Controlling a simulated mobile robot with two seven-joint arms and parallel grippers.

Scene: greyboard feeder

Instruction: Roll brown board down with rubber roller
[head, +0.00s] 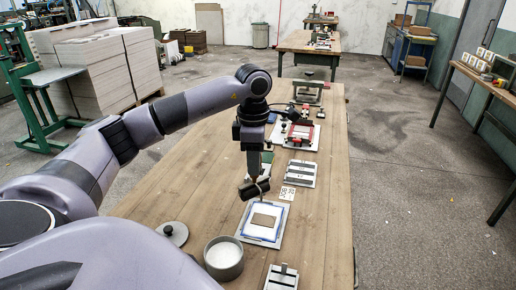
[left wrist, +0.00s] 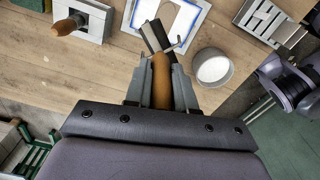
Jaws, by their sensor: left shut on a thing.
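My left gripper (head: 255,180) is shut on the wooden handle (left wrist: 161,80) of the rubber roller, between its fingers in the left wrist view (left wrist: 161,95). The dark roller (head: 253,188) hangs at the gripper's lower end in the head view and shows beyond the fingertips in the left wrist view (left wrist: 155,35). The brown board (head: 263,220) lies flat on a white, blue-edged sheet on a pale plate (head: 276,237). The roller appears above the board's far side, apart from it. In the left wrist view the roller and frame hide part of the sheet (left wrist: 183,14). My right gripper is not in view.
A grey bowl with white contents (head: 224,258) and a round grey lid (head: 173,233) stand left of the plate. A slotted grey block (head: 300,173), a number card (head: 288,193) and a red-framed fixture (head: 298,133) stand farther back. A small grey block (head: 282,277) sits in front.

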